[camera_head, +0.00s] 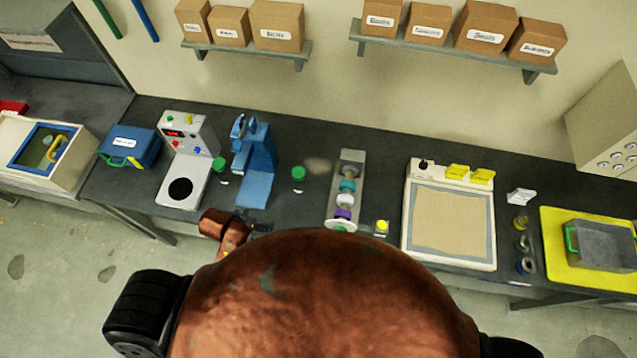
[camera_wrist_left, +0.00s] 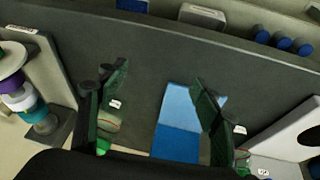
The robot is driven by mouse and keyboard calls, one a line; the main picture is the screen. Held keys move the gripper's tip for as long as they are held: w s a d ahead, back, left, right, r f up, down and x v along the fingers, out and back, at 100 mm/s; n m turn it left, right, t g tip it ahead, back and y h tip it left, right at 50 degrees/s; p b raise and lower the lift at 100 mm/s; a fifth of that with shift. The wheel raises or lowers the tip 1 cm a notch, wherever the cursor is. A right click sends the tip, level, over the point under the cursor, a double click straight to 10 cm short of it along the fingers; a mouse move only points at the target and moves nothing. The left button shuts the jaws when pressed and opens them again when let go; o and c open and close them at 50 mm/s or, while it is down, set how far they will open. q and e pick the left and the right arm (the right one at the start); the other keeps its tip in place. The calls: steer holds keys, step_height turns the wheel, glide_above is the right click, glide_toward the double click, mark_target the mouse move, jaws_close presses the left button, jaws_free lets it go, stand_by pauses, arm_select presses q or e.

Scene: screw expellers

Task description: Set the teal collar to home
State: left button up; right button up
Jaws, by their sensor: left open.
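The teal collar (camera_head: 347,186) sits in a row of coloured collars on a grey stand in the middle of the bench, between a grey-white collar and a white collar (camera_head: 345,200), with a purple collar (camera_head: 343,213) nearer me. My right gripper is not in view.
A blue press (camera_head: 254,165) and a white panel with a black disc (camera_head: 186,170) stand left of the collar stand (camera_head: 352,158). Two green-capped bottles (camera_head: 299,174) (camera_head: 219,166) flank the press. A yellow-topped item (camera_head: 381,228) and a sand tray (camera_head: 409,215) are right of the stand.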

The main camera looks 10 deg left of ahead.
mark_target(342, 185)
arm_select(q)
steer(key=w+d, duration=0.2)
steer(key=w+d+h, duration=0.1)
steer(key=w+d, duration=0.1)
steer(key=d, duration=0.1)
steer(key=w+d+h, duration=0.1)
steer(key=w+d, duration=0.1)
steer(key=shift+d+f+m, duration=0.15)
steer(key=shift+d+m, duration=0.2)
steer(key=shift+m, duration=0.05)
steer(key=w+d+r+g+h, duration=0.1)
steer(key=w+d, duration=0.3)
steer(key=d, duration=0.1)
steer(key=w+d+r+n+g+h, duration=0.1)
steer(key=w+d+r+g+h, duration=0.1)
steer(key=w+d, duration=0.2)
steer(key=w+d+r+g+h+p, duration=0.1)
steer(key=w+d+r+h, duration=0.1)
steer(key=w+d, duration=0.3)
steer(key=shift+w+d+n, duration=0.1)
steer(key=shift+d+n, duration=0.2)
steer(key=shift+n, duration=0.1)
steer(key=p+x, duration=0.1)
steer(key=x, duration=0.6)
steer(key=shift+d, duration=0.35)
